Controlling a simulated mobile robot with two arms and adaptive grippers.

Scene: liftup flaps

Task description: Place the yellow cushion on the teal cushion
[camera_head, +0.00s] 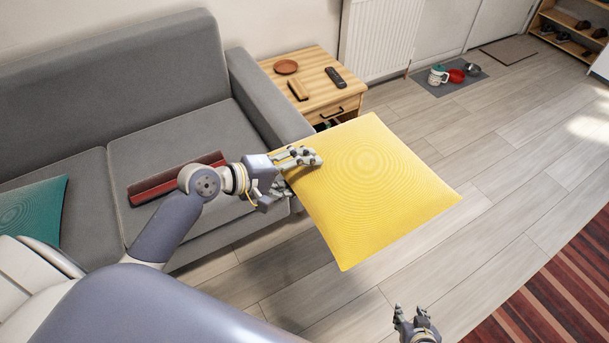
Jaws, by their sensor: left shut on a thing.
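The yellow cushion (378,190) is held in the air in front of the sofa's right armrest, above the wooden floor. My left gripper (295,175) is shut on its left edge. The teal cushion (32,211) lies on the sofa seat at the far left of the view; my arm and body hide part of it. The yellow cushion is well apart from it, to the right. My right gripper (412,318) is low at the bottom edge, over the floor, with its fingers apart and nothing between them.
The grey sofa (92,165) has a dark red folded item (160,187) on its seat, behind my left arm. A wooden side table (318,100) with a dish, a wallet-like item and a remote stands beside the armrest. Floor at the right is clear up to a striped rug (560,290).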

